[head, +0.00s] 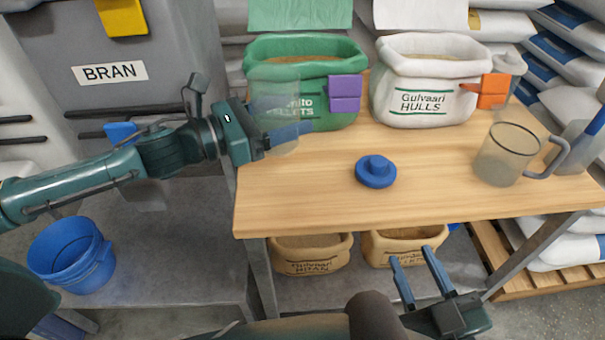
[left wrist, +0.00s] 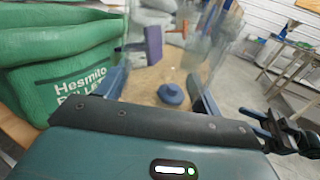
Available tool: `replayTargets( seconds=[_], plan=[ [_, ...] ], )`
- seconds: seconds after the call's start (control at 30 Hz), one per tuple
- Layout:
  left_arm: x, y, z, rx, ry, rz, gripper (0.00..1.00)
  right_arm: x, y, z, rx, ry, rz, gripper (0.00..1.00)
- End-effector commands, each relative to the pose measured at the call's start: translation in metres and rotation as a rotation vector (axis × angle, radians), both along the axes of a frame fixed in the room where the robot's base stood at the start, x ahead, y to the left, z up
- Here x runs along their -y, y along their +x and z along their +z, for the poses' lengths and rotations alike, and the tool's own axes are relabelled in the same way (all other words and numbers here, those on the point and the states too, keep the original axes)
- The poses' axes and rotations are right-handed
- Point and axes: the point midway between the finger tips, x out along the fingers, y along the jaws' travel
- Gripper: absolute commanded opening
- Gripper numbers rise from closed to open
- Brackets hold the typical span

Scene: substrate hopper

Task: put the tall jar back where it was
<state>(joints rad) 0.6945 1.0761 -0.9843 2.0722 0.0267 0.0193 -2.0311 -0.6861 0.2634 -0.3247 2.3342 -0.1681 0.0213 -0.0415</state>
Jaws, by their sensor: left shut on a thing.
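A clear, tall jar (head: 272,95) is in my left gripper (head: 276,137), held upright in front of the green pellet sack at the table's left side. In the left wrist view, the jar's see-through wall (left wrist: 180,62) shows between the two blue fingers. I cannot tell whether its base touches the table. A blue knobbed lid (head: 376,173) lies on the bare middle of the wooden table (head: 320,205). My right gripper (head: 414,266) is open and empty, in front of and below the table's front edge.
A green sack (head: 350,55) with a purple clip and a white sack (head: 425,62) with an orange clip stand at the back. A clear handled jug (head: 503,155) stands at right. A blue bucket (head: 70,255) is at lower left. The front of the table is clear.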

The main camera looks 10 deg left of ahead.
Motion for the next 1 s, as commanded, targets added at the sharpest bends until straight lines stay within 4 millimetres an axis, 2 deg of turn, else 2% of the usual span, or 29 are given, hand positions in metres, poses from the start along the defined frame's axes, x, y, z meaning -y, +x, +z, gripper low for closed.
replayTargets(
  seconds=[0.1, 0.3, 0.57, 0.7, 0.8, 1.0],
  plan=[
    [0.0, 0.0, -0.005, -0.001, -0.001, 0.0, 0.34, -0.001, 0.0, -0.002, 0.009, 0.0, 0.004, 0.36],
    [0.0, 0.0, -0.044, -0.005, -0.002, 0.0, 0.34, -0.007, -0.002, -0.004, 0.084, 0.024, 0.033, 0.36],
    [0.0, 0.0, -0.07, -0.001, -0.002, -0.001, 0.34, -0.008, 0.0, -0.002, 0.086, 0.061, 0.041, 0.36],
    [0.0, 0.0, -0.092, -0.002, 0.0, 0.001, 0.34, -0.01, 0.001, -0.003, 0.088, 0.087, 0.047, 0.36],
    [0.0, 0.0, -0.1, 0.0, -0.001, 0.0, 0.34, -0.01, 0.001, -0.002, 0.086, 0.097, 0.05, 0.36],
    [0.0, 0.0, -0.099, 0.002, -0.001, -0.001, 0.34, -0.011, 0.001, -0.001, 0.084, 0.102, 0.051, 0.36]
  ],
)
